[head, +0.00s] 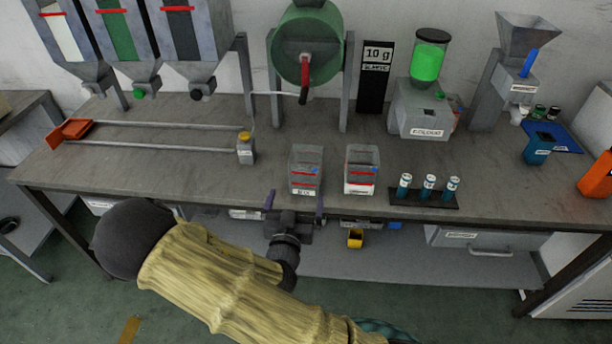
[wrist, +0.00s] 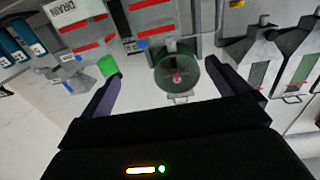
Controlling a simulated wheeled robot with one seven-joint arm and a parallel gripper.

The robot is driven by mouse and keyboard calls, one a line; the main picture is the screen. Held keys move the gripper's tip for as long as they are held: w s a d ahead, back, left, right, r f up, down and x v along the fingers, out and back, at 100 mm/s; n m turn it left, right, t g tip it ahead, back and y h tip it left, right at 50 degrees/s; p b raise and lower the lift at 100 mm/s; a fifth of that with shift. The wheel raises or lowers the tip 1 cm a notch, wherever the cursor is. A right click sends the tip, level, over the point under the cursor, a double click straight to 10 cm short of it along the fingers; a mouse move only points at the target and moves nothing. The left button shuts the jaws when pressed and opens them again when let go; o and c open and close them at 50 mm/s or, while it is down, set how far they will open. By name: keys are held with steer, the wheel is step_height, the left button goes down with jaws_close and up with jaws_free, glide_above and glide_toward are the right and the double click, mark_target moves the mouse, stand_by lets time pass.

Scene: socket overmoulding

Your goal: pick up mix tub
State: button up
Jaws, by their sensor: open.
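Two clear square tubs with red lines stand upright near the table's front edge. The left one (head: 306,168), with a small front label too small to read surely, appears to be the mix tub. The right tub (head: 361,170) reads DRAIN in the wrist view (wrist: 75,28). The left tub shows at the top of the wrist view (wrist: 150,14), partly cut off. My gripper (head: 295,203) is open and empty, its two fingers apart, just in front of the table edge and the left tub. It is not touching the tub. The fingers also show in the wrist view (wrist: 168,78).
A rack (head: 425,197) with three blue vials stands right of the tubs. A small yellow-capped bottle (head: 245,150) and two rails lie left. A green drum (head: 307,45) and a green colour dispenser (head: 424,105) stand behind.

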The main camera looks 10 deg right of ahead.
mark_target(303, 167)
steer(key=shift+w+f+b, duration=0.1)
steer(key=shift+f+b, duration=0.05)
steer(key=shift+b, duration=0.2)
steer(key=b+x, duration=0.5)
steer(key=x, duration=0.6)
steer(key=shift+d, duration=0.1)
steer(key=shift+w+d, duration=0.15)
steer(key=shift+w, duration=0.35)
steer(key=shift+x, duration=2.6)
